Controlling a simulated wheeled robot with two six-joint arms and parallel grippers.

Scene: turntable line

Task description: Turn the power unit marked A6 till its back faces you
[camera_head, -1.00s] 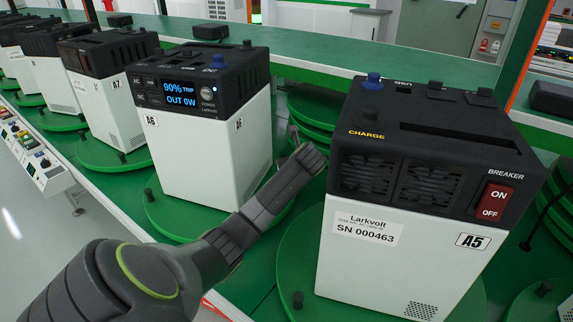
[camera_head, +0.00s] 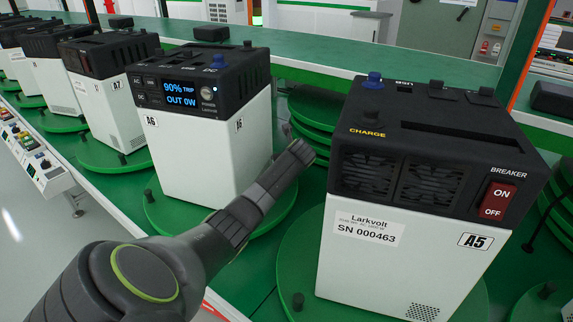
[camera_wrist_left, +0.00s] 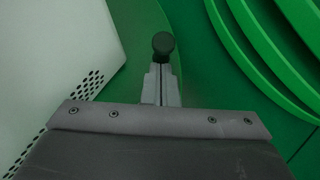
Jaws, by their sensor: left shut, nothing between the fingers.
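The power unit marked A6 (camera_head: 200,150) stands upright on a round green turntable (camera_head: 172,222) in the head view. Its display, reading 90% and OUT 0W, is on the face turned to the front left. My left arm reaches between A6 and the A5 unit; its fingers are hidden in the head view. In the left wrist view my left gripper (camera_wrist_left: 162,85) is shut and empty. Its tips are right at a black peg (camera_wrist_left: 163,44) on the green turntable rim; I cannot tell whether they touch. A white unit wall (camera_wrist_left: 55,60) with vent holes is left of it. My right gripper is not seen.
The A5 unit (camera_head: 400,245) stands close on the right on its own turntable, its fans and red breaker facing front. The A7 unit (camera_head: 112,95) is to the left of A6. Stacked green discs (camera_head: 312,112) lie behind the gap between A6 and A5.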

